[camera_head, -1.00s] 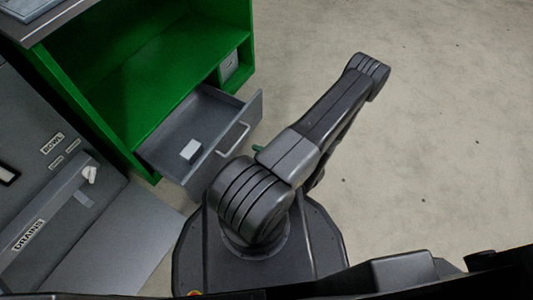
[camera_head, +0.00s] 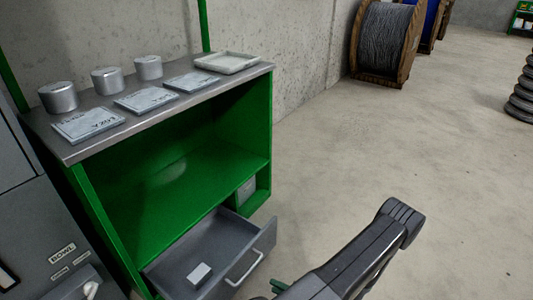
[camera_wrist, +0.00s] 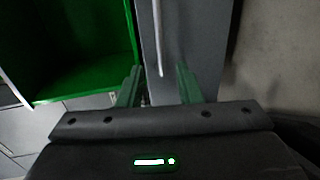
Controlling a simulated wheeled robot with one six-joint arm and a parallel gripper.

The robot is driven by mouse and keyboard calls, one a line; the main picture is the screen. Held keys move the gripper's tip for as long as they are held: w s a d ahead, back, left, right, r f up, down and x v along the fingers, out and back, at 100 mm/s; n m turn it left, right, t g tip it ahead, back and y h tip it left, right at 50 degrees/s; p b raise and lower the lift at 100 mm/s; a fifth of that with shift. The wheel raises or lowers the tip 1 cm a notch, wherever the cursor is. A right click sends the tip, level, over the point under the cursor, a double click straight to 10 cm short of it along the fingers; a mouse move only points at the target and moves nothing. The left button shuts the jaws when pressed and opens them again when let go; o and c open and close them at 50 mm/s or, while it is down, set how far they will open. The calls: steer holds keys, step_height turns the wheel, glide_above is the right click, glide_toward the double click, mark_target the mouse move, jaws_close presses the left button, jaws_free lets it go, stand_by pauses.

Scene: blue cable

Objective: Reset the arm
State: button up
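My arm (camera_head: 350,262) reaches across the lower middle of the head view, its elbow out to the right. A green finger of my gripper (camera_head: 278,286) shows at the bottom, just right of the open drawer. In the wrist view the two green fingers of my gripper (camera_wrist: 158,88) stand apart with nothing held between them. The grey drawer front and its pale handle (camera_wrist: 159,40) lie beyond the fingers. In the head view the handle (camera_head: 243,268) is clear of the visible finger.
The grey drawer (camera_head: 185,252) is pulled out of the green cabinet (camera_head: 90,215) and holds a small white box (camera_head: 199,274). Metal canisters, flat plates and a pale tray (camera_head: 227,62) stand on the worktop.

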steer(key=b+x, duration=0.3)
steer(key=x, duration=0.8)
steer(key=shift+a, duration=0.25)
stand_by(0.3)
steer(key=shift+w, duration=0.15)
